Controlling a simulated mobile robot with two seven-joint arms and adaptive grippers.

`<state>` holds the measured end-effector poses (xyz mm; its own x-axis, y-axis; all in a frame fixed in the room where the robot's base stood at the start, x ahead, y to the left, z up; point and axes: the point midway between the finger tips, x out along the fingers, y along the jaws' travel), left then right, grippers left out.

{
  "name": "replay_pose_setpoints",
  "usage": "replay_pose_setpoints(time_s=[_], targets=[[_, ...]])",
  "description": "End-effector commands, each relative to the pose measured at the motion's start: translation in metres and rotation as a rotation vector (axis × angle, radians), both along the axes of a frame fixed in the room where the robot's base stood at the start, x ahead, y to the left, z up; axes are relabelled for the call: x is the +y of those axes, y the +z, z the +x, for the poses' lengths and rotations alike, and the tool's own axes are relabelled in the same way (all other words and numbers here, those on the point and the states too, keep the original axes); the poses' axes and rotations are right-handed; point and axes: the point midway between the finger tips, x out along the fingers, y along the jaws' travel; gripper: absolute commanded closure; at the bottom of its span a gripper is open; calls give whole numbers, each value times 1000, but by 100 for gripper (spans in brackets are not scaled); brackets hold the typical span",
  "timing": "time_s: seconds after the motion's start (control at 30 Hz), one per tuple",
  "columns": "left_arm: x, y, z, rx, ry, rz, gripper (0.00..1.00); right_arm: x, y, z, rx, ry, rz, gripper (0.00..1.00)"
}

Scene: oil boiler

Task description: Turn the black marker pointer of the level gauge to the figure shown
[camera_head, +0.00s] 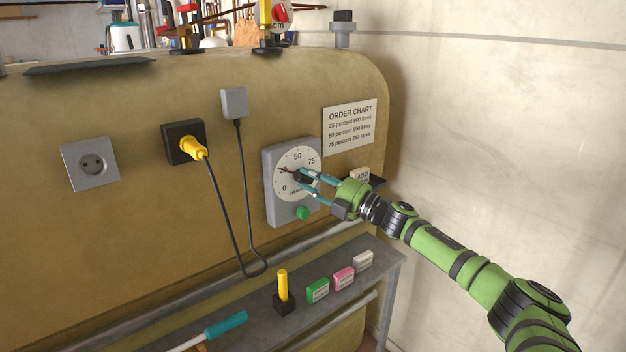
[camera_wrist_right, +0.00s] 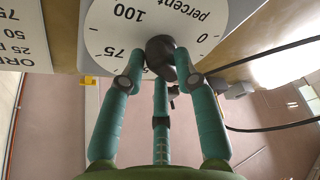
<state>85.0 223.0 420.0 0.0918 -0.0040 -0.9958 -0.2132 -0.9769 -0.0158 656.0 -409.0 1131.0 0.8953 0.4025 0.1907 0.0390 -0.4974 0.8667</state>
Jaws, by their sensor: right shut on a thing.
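The level gauge (camera_head: 271,208) is a grey box with a round white dial (camera_head: 296,160) marked from 0 through 50 and 75 in percent. A small red mark shows near the 25 on the dial. My right gripper (camera_head: 307,179) is at the dial's centre, shut on the black marker pointer (camera_head: 299,176). In the right wrist view the black pointer (camera_wrist_right: 160,48) sits between the teal fingertips (camera_wrist_right: 162,68), in front of the upside-down dial (camera_wrist_right: 105,35). The fingers partly hide the pointer, so I cannot tell its exact reading. My left gripper is not in view.
A green button (camera_head: 303,213) is below the dial. An order chart (camera_head: 350,125) hangs at upper right, with an ADD label (camera_head: 360,174) below it. A yellow plug (camera_head: 188,146) and cables are to the left. A shelf (camera_head: 250,318) below holds several small items.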

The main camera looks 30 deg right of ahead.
Motion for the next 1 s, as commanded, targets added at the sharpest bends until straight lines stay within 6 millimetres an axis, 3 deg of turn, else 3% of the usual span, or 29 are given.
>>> replay_pose_setpoints(time_s=[0.03,0.1,0.57,1.0], targets=[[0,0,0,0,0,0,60,0,0,0,0,0,0,65],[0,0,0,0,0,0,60,0,0,0,0,1,1,44],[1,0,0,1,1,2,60,-3,-2,-6,1,0,2,44],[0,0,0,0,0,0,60,-25,-14,-57,5,2,0,44]])
